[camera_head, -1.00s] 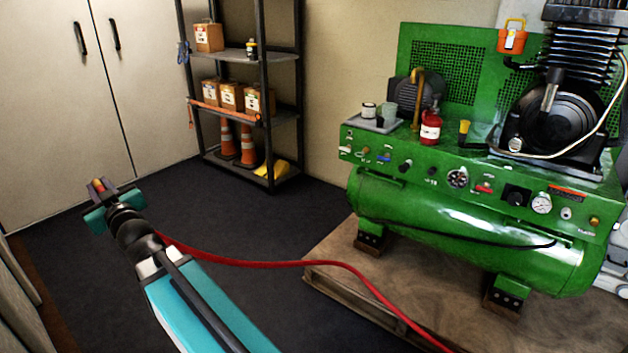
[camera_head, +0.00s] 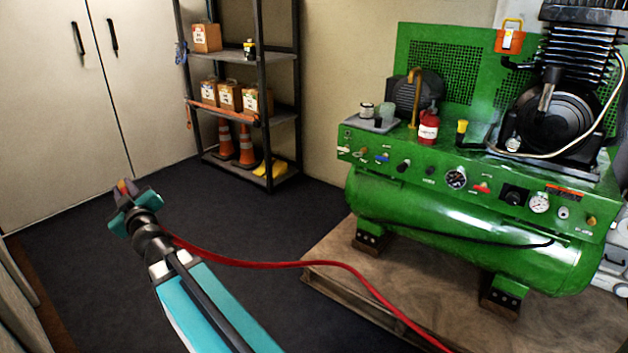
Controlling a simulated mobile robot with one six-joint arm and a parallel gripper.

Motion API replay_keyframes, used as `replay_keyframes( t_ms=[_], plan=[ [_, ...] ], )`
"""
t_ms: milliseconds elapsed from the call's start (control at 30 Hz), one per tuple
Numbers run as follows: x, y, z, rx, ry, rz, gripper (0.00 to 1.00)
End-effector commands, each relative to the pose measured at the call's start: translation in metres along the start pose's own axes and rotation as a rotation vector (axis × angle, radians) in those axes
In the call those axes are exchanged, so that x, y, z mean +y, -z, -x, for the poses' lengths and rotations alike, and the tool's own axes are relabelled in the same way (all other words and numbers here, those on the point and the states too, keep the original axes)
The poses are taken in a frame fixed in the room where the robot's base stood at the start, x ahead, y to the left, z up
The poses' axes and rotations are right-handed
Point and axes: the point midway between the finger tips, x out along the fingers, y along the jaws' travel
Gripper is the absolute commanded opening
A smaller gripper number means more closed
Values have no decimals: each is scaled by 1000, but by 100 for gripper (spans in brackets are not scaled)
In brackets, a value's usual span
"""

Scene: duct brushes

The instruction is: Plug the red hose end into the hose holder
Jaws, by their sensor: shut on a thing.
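My gripper (camera_head: 128,201) is at the left, in the air over the dark floor, at the end of my teal arm. Its teal jaws are shut on the hose end (camera_head: 123,186), a small reddish-orange tip that shows just past them. The red hose (camera_head: 290,264) runs from behind the gripper to the right, past the pallet's left corner, and out at the bottom edge. The grip itself is small and partly hidden by the jaws. I cannot make out which part is the hose holder.
A green compressor (camera_head: 470,228) stands on a wooden pallet (camera_head: 420,290) at the right, with knobs and gauges on its panel. A dark shelf (camera_head: 225,118) with boxes and traffic cones stands at the back. Pale cabinets (camera_head: 70,120) are at the left. The floor between is clear.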

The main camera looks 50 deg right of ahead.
Motion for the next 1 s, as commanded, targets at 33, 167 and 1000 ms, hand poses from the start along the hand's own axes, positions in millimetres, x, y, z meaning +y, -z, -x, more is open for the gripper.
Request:
replay_keyframes(
  t_ms=[33, 167, 1000],
  plan=[
    [6, -6, 0, -8, -13, 23, 0],
    [28, -22, -2, -31, -58, 101, 0],
    [306, -179, 60, -484, -409, 841, 0]
  ],
)
